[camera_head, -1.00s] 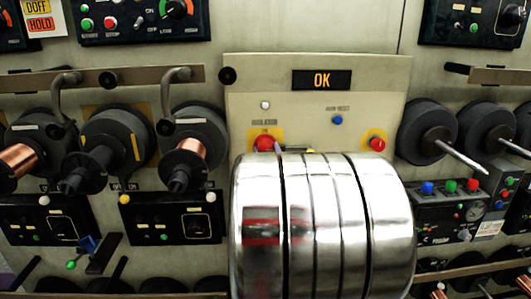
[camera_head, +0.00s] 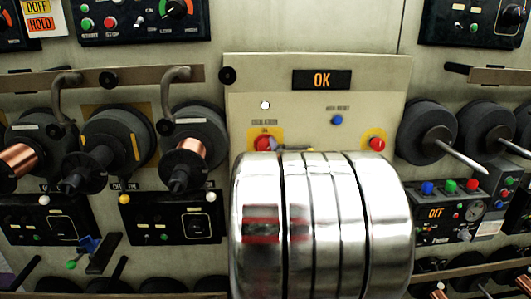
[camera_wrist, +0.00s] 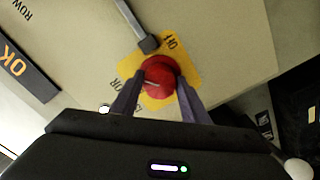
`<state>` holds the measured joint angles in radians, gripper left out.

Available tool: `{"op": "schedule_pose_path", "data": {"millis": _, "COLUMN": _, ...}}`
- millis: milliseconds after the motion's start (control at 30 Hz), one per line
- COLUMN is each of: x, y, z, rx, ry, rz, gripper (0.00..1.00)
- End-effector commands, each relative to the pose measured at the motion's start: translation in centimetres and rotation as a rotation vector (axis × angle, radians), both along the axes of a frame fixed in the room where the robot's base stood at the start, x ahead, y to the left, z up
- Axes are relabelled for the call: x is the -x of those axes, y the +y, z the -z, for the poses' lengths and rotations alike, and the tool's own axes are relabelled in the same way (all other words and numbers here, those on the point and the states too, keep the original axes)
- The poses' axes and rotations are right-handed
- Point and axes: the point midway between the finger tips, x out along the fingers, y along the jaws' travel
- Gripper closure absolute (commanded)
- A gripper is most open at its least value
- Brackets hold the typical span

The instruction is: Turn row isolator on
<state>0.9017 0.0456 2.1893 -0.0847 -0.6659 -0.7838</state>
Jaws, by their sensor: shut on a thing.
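The row isolator is a red rotary knob (camera_head: 263,143) on a yellow plate, on the pale panel below a white lamp (camera_head: 265,105). In the wrist view the red knob (camera_wrist: 158,78) sits between the two dark fingers of my gripper (camera_wrist: 158,84), which is shut on it. A short pale line shows on the knob's face. In the head view my silvery arm hides most of the gripper and the panel's lower part.
A lit OK display (camera_head: 322,80) is above, with a blue button (camera_head: 337,120) and another red button (camera_head: 377,144) to the right. In the wrist view a grey bar (camera_wrist: 136,26) ends close to the knob. Spools (camera_head: 190,140) stick out on both sides.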

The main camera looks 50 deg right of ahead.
Motion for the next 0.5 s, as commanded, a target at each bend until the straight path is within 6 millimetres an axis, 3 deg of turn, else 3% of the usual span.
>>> {"op": "schedule_pose_path", "data": {"millis": 500, "x": -0.05, "y": -0.05, "z": -0.04, "rx": 0.324, "ry": 0.369, "rz": 0.000, "gripper": 0.81}}
